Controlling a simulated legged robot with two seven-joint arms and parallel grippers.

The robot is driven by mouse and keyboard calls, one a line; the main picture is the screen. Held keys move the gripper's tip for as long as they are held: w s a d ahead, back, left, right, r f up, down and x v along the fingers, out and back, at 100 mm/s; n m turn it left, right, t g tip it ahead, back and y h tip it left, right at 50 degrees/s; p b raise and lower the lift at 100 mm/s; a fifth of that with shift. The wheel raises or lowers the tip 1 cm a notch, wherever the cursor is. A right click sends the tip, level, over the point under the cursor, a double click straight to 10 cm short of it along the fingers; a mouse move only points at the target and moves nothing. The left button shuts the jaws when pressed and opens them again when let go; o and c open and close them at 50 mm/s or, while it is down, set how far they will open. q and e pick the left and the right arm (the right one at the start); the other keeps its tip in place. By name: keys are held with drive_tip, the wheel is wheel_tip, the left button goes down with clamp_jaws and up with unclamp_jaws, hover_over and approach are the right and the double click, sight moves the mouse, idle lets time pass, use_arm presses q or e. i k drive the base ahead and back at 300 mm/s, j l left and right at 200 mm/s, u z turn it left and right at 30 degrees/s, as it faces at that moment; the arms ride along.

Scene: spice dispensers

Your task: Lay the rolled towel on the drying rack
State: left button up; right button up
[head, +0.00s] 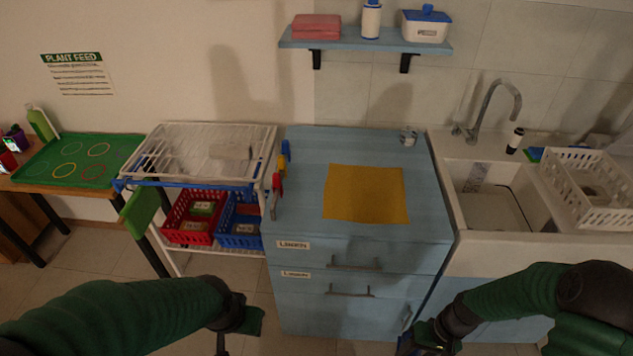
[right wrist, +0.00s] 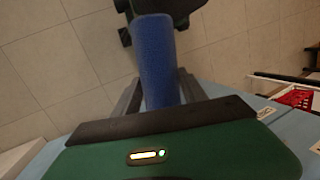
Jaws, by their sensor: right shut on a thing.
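A blue rolled towel (right wrist: 156,62) is held between the fingers of my right gripper (right wrist: 155,95); it fills much of the middle of the right wrist view. In the head view, my right gripper (head: 428,338) is low in front of the blue cabinet, and only a small blue bit of the towel (head: 404,343) shows. The white wire drying rack (head: 180,135) is the top of a cart left of the cabinet, with a pale block on it. My left gripper (head: 238,322) is low in front of the cart; its finger gap is unclear.
The blue cabinet (head: 300,215) has a yellow mat (head: 365,193) on top. Colored handles (head: 283,160) hang at the rack's right edge. Red (head: 185,222) and blue (head: 238,222) baskets sit below. A sink (head: 490,205) and white crate (head: 590,190) are at right.

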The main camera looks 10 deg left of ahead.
sight(178, 156)
drive_tip(key=j, duration=0.55)
drive_tip(key=i+j, duration=0.15)
drive_tip(key=j, duration=0.4)
drive_tip(key=j+u, duration=0.1)
drive_tip(key=j, duration=0.45)
drive_tip(key=i+j, duration=0.15)
drive_tip(key=j, duration=0.35)
drive_tip(key=i+j, duration=0.1)
drive_tip(key=j, duration=0.45)
drive_tip(key=i+j+u, duration=0.1)
drive_tip(key=j, duration=0.45)
